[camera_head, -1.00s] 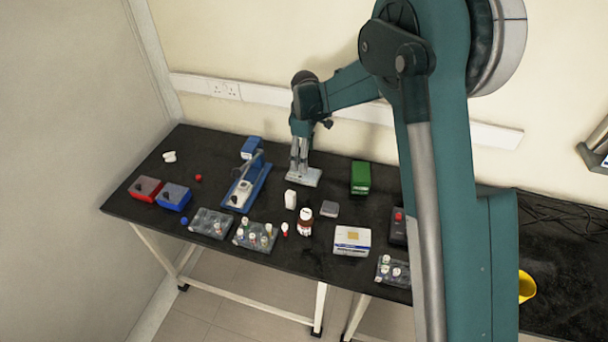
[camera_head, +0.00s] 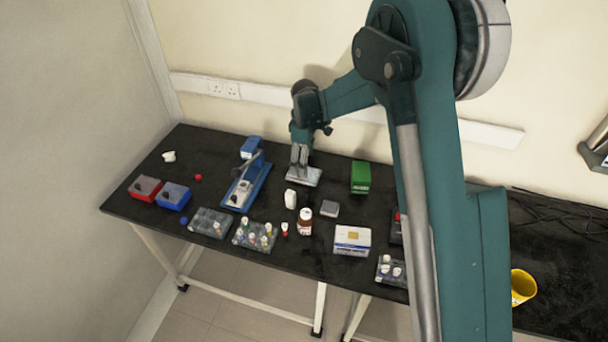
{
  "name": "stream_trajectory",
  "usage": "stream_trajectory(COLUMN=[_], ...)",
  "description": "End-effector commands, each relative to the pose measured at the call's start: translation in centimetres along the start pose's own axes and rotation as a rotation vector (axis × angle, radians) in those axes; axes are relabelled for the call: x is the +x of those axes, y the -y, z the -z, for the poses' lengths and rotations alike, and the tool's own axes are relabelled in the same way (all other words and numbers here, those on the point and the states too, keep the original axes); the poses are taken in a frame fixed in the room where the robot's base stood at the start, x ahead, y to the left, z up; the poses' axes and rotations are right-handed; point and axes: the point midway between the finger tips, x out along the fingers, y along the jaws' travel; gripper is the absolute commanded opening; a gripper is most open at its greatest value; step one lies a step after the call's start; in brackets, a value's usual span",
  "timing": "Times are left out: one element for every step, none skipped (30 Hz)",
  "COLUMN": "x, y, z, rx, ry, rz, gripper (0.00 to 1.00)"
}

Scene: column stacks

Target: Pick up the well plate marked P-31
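A flat, pale grey plate (camera_head: 304,177) lies at the back middle of the black table, at the lower end of my gripper. No marking on it can be read, so I cannot tell whether it is P-31. My gripper (camera_head: 299,166) points down at the plate with its fingertips at or against it. The fingers are small here, and I cannot tell whether they are closed on the plate or only beside it. The plate looks level and at or close to the table top.
A blue-based device (camera_head: 247,184) stands left of my gripper and a green box (camera_head: 360,177) right of it. In front are a white bottle (camera_head: 291,199), a brown bottle (camera_head: 305,222), a grey block (camera_head: 329,209) and a white box (camera_head: 352,240). Tube racks (camera_head: 255,234) line the front edge.

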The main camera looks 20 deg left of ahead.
Motion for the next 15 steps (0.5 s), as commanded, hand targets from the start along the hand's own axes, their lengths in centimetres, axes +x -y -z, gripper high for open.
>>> stream_trajectory(x=[0.5, 0.8, 1.2, 1.5, 1.8, 2.3, 2.7, 3.1, 3.5, 3.8, 4.0, 4.3, 4.4, 4.6, 4.7], y=[0.0, 0.1, 0.1, 0.1, 0.1, 0.2, 0.2, 0.2, 0.2, 0.2, 0.2, 0.2, 0.2, 0.2, 0.2], z=[0.0, 0.1, 0.1, 0.1, 0.1, 0.2, 0.2, 0.2, 0.2, 0.2, 0.2, 0.2, 0.2, 0.2, 0.2], rx=[0.000, 0.000, 0.000, 0.000, 0.000, 0.000, 0.000, 0.000, 0.000, 0.000, 0.000, 0.000, 0.000, 0.000, 0.000], ry=[0.000, 0.000, 0.000, 0.000, 0.000, 0.000, 0.000, 0.000, 0.000, 0.000, 0.000, 0.000, 0.000, 0.000, 0.000], rz=[0.000, 0.000, 0.000, 0.000, 0.000, 0.000, 0.000, 0.000, 0.000, 0.000, 0.000, 0.000, 0.000, 0.000, 0.000], gripper=[0.69, 0.69, 0.69, 0.69, 0.69, 0.69, 0.69, 0.69, 0.69, 0.69, 0.69, 0.69, 0.69, 0.69, 0.69])
